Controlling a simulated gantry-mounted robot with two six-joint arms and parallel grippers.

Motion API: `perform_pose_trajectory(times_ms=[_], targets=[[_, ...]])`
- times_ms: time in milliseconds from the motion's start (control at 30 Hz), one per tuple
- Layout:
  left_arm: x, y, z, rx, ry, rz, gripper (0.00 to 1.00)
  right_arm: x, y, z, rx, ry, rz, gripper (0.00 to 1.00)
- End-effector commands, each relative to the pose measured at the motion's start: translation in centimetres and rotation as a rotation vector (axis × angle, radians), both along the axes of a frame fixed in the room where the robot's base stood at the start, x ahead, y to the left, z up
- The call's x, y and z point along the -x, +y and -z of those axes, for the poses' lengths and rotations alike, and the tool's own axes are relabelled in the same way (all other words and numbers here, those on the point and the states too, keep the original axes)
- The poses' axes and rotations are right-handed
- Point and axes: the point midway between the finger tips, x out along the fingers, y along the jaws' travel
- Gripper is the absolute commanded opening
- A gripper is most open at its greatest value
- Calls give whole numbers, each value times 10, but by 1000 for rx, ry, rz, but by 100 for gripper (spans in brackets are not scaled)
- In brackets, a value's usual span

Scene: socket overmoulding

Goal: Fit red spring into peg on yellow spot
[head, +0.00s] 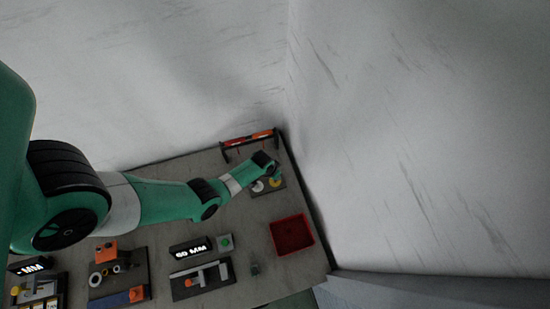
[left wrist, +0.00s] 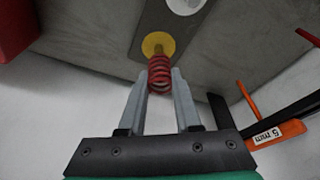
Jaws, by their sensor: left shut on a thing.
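My left gripper (left wrist: 161,82) is shut on the red spring (left wrist: 160,76), which sits between its two grey fingertips. The spring's far end lines up with a short peg (left wrist: 158,49) on the yellow spot (left wrist: 154,41). I cannot tell whether the spring is around the peg's tip or just in front of it. In the head view the yellow spot (head: 275,182) lies just below the end of my left arm, on a dark plate; the spring cannot be made out there. My right gripper is in neither view.
A white round spot (head: 257,186) is beside the yellow one. A rack (head: 248,143) with red and orange items stands behind. A red tray (head: 292,234) lies nearer the front right. Several fixtures (head: 202,276) occupy the front of the table.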

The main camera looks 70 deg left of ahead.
Motion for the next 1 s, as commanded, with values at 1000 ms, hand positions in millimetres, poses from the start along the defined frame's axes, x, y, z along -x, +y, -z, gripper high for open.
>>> perform_pose_trajectory(times_ms=[1000], targets=[[0,0,27,0,0,0,0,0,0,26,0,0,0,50]])
